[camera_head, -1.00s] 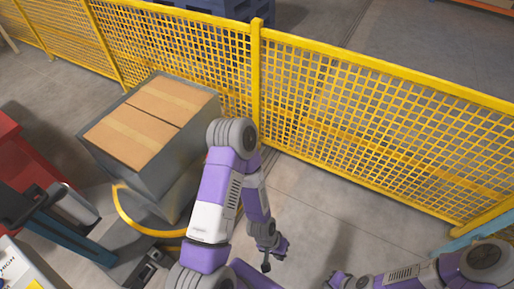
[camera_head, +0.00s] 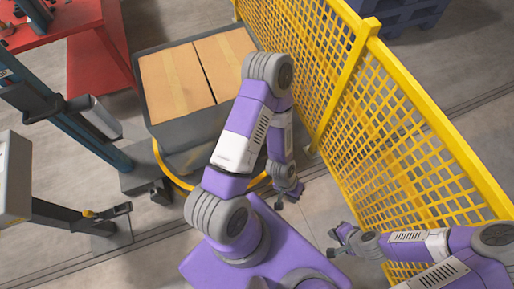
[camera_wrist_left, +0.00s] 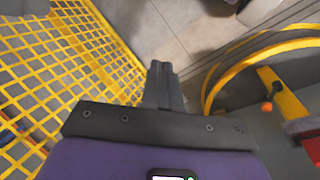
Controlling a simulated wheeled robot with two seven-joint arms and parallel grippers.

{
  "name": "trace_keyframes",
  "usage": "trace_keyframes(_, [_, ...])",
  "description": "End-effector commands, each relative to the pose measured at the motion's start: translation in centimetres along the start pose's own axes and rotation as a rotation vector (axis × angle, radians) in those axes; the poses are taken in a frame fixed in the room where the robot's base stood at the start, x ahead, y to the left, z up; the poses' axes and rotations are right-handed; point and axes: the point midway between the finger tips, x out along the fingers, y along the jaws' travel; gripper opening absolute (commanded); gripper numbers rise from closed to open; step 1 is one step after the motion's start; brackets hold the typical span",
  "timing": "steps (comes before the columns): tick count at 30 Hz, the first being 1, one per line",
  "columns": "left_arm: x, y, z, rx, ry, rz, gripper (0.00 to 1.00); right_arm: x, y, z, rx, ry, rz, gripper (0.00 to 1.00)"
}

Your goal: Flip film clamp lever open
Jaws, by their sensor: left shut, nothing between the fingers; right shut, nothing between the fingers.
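I cannot tell for sure which part is the film clamp lever. A small orange knob (camera_wrist_left: 267,106) on a dark stem shows beside a yellow bar (camera_wrist_left: 287,97) at the right of the left wrist view. A small orange-yellow part (camera_head: 89,213) sits on a dark arm at the lower left of the head view. My left gripper (camera_head: 287,198) is shut and empty, beside the pallet load's near right corner; its fingers (camera_wrist_left: 161,78) point over bare floor in the left wrist view. My right gripper (camera_head: 335,243) is shut and empty near the fence.
The pallet load (camera_head: 183,76) has brown cartons in grey wrap. A yellow ring (camera_head: 170,174) curves around its near side. A yellow mesh fence (camera_head: 385,118) stands close on the right. A blue mast (camera_head: 68,123) and red table (camera_head: 85,43) stand left.

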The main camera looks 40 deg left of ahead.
Motion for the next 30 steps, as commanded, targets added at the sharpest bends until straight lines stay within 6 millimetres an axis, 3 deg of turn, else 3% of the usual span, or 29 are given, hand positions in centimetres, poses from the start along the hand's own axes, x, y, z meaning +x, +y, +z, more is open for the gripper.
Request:
trace_keyframes(11, [0.0,0.0,0.1,0.001,-0.002,0.0,0.0,0.0,0.1,0.1,0.002,-0.002,0.001,0.0])
trace_keyframes(14, [1.0,-0.3,-0.7,0.01,0.02,-0.01,0.0,0.4,0.2,0.1,0.002,-0.002,0.001,0.0])
trace_keyframes(17, [4.2,-1.4,-3.6,0.043,0.108,-0.055,0.0,1.9,0.8,0.0,0.001,-0.001,0.001,0.0])
trace_keyframes(19, [7.7,-3.1,-6.9,0.093,0.209,-0.13,0.0,3.5,1.4,-0.1,0.001,-0.001,0.001,0.0])
trace_keyframes(24, [16.6,-9.8,-15.6,0.281,0.474,-0.522,0.0,8.6,3.3,-0.3,0.001,-0.001,0.001,0.0])
trace_keyframes(27, [19.8,-13.9,-18.4,0.402,0.544,-0.85,0.0,11.4,4.3,-0.4,0.002,-0.001,0.001,0.0])
trace_keyframes(30, [21.9,-17.2,-19.0,0.504,0.518,-1.207,0.0,14.1,5.3,-0.6,0.001,-0.001,0.001,0.0])
